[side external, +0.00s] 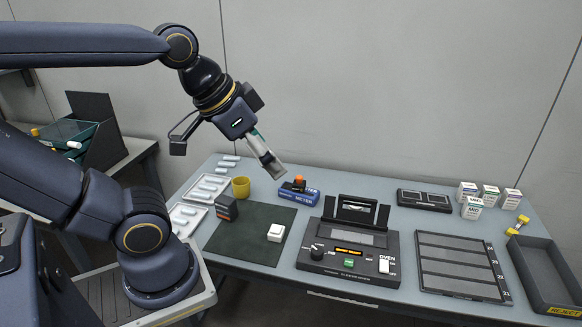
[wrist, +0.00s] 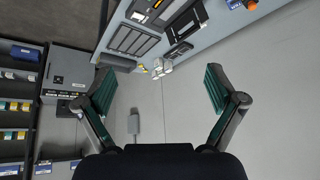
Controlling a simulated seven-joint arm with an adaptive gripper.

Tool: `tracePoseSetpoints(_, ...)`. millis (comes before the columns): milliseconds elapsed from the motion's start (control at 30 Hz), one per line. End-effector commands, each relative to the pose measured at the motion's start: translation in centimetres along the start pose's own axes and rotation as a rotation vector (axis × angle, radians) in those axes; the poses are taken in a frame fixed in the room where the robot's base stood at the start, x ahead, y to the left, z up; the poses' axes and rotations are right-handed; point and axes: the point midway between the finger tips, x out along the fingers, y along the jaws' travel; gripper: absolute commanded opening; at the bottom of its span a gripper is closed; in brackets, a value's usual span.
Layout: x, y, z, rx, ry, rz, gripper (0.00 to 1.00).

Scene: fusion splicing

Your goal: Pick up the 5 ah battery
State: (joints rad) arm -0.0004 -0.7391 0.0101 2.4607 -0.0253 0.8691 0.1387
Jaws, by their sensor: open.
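I cannot make out the block in the wrist view.
A white cube (side external: 276,232) sits on the mat. A yellow cup (side external: 241,187) stands close behind the block, and a blue meter (side external: 299,191) is to its right. White trays (side external: 187,217) lie left. The splicer (side external: 350,248) stands right of the mat.

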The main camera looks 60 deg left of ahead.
Motion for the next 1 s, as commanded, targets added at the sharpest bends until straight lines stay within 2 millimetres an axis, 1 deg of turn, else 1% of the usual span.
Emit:
tracePoseSetpoints(33,0.3,-0.8,-1.5,0.006,0.000,0.006,0.94)
tracePoseSetpoints(67,0.6,-1.4,-2.2,0.005,-0.005,0.004,0.94)
tracePoseSetpoints(133,1.6,-3.4,-3.7,-0.017,-0.028,-0.003,0.94)
tracePoseSetpoints(167,2.2,-4.5,-4.2,-0.031,-0.041,-0.009,0.94)
tracePoseSetpoints(200,3.1,-6.1,-4.8,-0.056,-0.060,-0.018,0.94)
tracePoseSetpoints(267,4.7,-8.9,-5.3,-0.099,-0.097,-0.035,0.94)
tracePoseSetpoints(300,5.9,-11.1,-5.3,-0.134,-0.123,-0.048,0.94)
tracePoseSetpoints(367,7.8,-14.7,-4.7,-0.195,-0.170,-0.071,0.94)
tracePoseSetpoints(400,9.1,-17.2,-3.8,-0.242,-0.205,-0.087,0.94)
tracePoseSetpoints(467,10.9,-20.9,-1.8,-0.313,-0.260,-0.110,0.94)
tracePoseSetpoints(500,12.1,-23.1,-0.2,-0.362,-0.298,-0.122,0.94)
tracePoseSetpoints(567,13.5,-26.0,2.6,-0.436,-0.353,-0.139,0.94)
tracePoseSetpoints(600,14.3,-27.6,4.6,-0.484,-0.388,-0.148,0.94)
tracePoseSetpoints(633,14.9,-28.6,6.1,-0.520,-0.413,-0.153,0.94)
tracePoseSetpoints(667,15.3,-29.3,7.5,-0.554,-0.436,-0.157,0.94)
tracePoseSetpoints(700,15.8,-30.1,9.3,-0.592,-0.466,-0.159,0.94)
tracePoseSetpoints(800,16.5,-31.0,12.8,-0.662,-0.523,-0.157,0.94)
tracePoseSetpoints(900,16.9,-31.2,14.7,-0.697,-0.545,-0.154,0.94)
tracePoseSetpoints(967,17.4,-31.2,15.1,-0.701,-0.545,-0.154,0.94)
tracePoseSetpoints(1000,17.9,-31.1,15.4,-0.701,-0.546,-0.154,0.94)
